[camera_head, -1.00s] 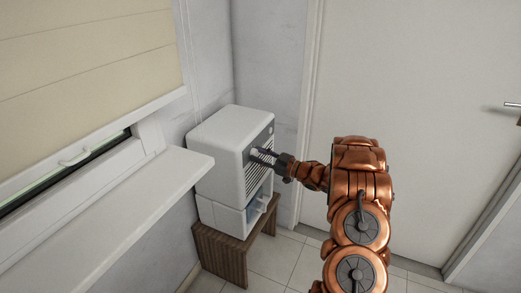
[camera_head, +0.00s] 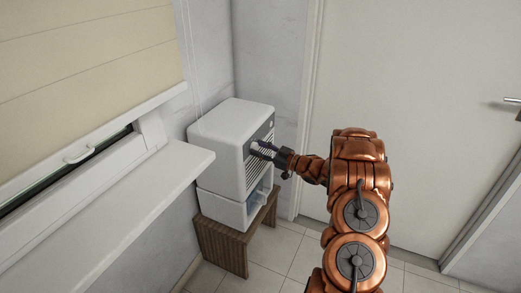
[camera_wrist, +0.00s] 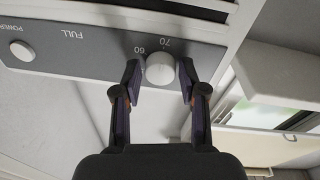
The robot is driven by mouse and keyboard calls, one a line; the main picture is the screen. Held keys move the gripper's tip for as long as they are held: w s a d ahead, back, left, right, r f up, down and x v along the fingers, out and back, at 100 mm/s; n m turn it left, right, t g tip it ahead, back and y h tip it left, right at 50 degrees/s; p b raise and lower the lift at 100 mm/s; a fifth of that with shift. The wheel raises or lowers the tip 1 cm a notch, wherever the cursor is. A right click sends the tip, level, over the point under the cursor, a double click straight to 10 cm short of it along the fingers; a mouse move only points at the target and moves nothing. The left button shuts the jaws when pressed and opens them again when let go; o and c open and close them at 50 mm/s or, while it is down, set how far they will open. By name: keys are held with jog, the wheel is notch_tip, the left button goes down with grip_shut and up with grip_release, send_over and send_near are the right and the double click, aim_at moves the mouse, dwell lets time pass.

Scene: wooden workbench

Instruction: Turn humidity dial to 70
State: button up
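The humidity dial (camera_wrist: 160,69) is a round white knob on the dark grey panel of a white dehumidifier (camera_head: 222,150). In the wrist view the marks 60 and 70 show beside the knob, with part of another mark; which one the knob points to I cannot tell. My gripper (camera_wrist: 160,75) has its two dark fingers on either side of the knob, with what looks like small gaps to it. In the head view my gripper (camera_head: 258,149) is at the machine's front panel, and the knob is hard to make out there.
A second white knob or button (camera_wrist: 22,50) and the words FULL and POWER are on the same panel (camera_wrist: 95,50). The machine stands on a small wooden stool (camera_head: 225,245). A white window sill (camera_head: 140,200) juts out to its left. A white door (camera_head: 420,130) is behind my arm.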

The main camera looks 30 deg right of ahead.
jog(key=shift+o, duration=1.2)
jog(key=v, duration=1.2)
